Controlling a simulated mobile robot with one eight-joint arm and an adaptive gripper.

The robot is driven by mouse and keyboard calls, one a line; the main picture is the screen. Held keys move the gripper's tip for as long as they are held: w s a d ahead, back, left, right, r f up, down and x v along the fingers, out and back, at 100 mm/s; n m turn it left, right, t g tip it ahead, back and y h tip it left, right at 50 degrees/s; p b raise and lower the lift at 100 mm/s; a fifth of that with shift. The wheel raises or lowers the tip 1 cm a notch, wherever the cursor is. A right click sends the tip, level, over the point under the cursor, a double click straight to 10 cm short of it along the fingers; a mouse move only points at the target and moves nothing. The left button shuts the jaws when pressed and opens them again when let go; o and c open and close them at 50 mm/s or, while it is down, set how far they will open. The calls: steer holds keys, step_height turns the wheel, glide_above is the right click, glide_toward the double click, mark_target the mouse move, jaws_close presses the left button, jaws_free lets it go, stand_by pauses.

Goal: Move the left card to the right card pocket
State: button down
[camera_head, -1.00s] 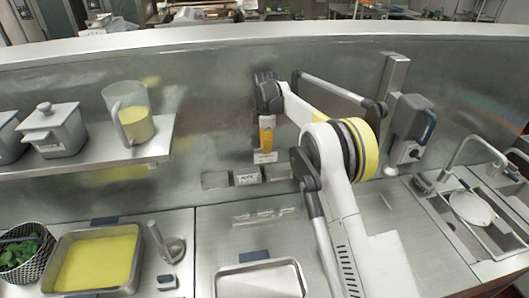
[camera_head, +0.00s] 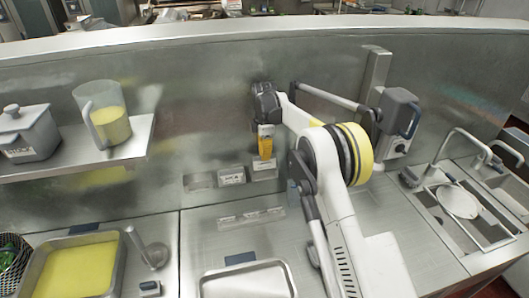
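Three card pockets sit in a row low on the steel back wall. The left card pocket (camera_head: 200,182) looks empty. A white card with dark lettering (camera_head: 232,176) stands in the middle pocket. My gripper (camera_head: 265,153) points down in front of the wall, its orange fingers close together. The white left card (camera_head: 265,165) is at its fingertips, held upright. It is in line with the right card pocket (camera_head: 265,175), right at its top; I cannot tell whether it is inside the pocket or just above or in front of it.
A metal tray (camera_head: 245,280) lies on the counter below. To the left are a shelf (camera_head: 140,135) with a measuring jug (camera_head: 104,117) and a lidded pot (camera_head: 28,135), and a yellow-filled pan (camera_head: 70,268). A sink (camera_head: 462,215) is at the right.

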mark_target(265, 169)
steer(key=shift+f+b, duration=0.2)
steer(key=shift+b, duration=0.3)
stand_by(0.6)
steer(key=shift+f+b, duration=1.35)
steer(key=shift+f, duration=0.6)
steer(key=shift+f, duration=0.15)
steer(key=c, duration=1)
jaws_free()
steer(key=shift+r+p, duration=1.4)
steer(key=shift+r, duration=2.15)
